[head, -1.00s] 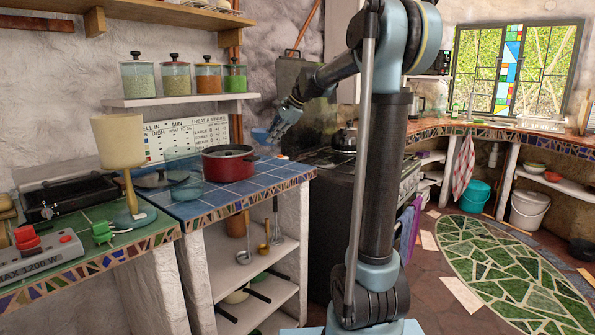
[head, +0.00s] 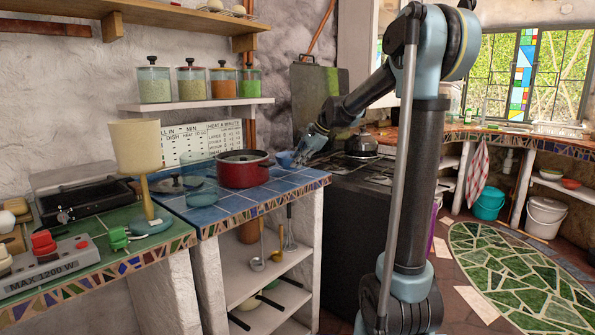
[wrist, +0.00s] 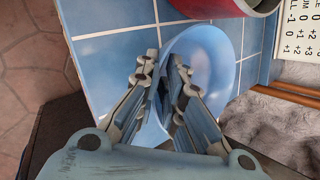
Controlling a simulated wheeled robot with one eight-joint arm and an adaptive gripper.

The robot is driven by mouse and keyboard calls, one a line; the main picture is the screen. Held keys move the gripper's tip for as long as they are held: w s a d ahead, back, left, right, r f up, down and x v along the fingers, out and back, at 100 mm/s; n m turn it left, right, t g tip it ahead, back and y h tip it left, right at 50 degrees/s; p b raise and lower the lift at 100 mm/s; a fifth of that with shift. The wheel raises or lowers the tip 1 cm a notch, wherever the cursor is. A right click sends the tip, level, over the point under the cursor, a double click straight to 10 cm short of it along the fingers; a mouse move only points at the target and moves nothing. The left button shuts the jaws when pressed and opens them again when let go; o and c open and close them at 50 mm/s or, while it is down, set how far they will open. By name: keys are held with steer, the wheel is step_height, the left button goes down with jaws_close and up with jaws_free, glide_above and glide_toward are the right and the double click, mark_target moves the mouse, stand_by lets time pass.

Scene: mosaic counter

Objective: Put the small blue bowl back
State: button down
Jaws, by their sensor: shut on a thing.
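The small blue bowl (head: 285,160) is at the back right of the blue-tiled counter (head: 228,211), just right of the red pot (head: 243,172). In the wrist view, the bowl (wrist: 212,48) appears tilted over the blue tiles, with its rim between my fingers. My gripper (wrist: 166,68) is shut on the bowl's rim; in the head view my gripper (head: 298,156) reaches it from the right. The bowl is low, close to the tiles; I cannot tell whether it touches them.
A glass pan lid (head: 178,183) and a clear blue vessel (head: 201,180) stand left of the pot. The dark stove (head: 350,172) is right of the counter. A shelf with several spice jars (head: 190,84) hangs above. Bare tiles lie in front of the pot.

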steer(key=shift+f, duration=1.4)
steer(key=c, duration=1.7)
jaws_free()
steer(key=shift+f, duration=0.1)
steer(key=v, duration=1.2)
steer(key=s+d+f+n+h, duration=0.2)
steer(key=s+d+f, duration=0.3)
steer(key=s+f, duration=0.4)
steer(key=s+d+f+n+h, duration=0.2)
steer(key=s+d+f+n, duration=0.3)
steer(key=s+f, duration=0.4)
steer(key=s+d+f+n+h, duration=0.2)
steer(key=s+d+f+n, duration=0.2)
steer(key=s, duration=1.4)
steer(key=d+f, duration=0.3)
steer(key=f, duration=0.3)
steer(key=shift+s+h, duration=0.2)
steer(key=shift+h, duration=0.1)
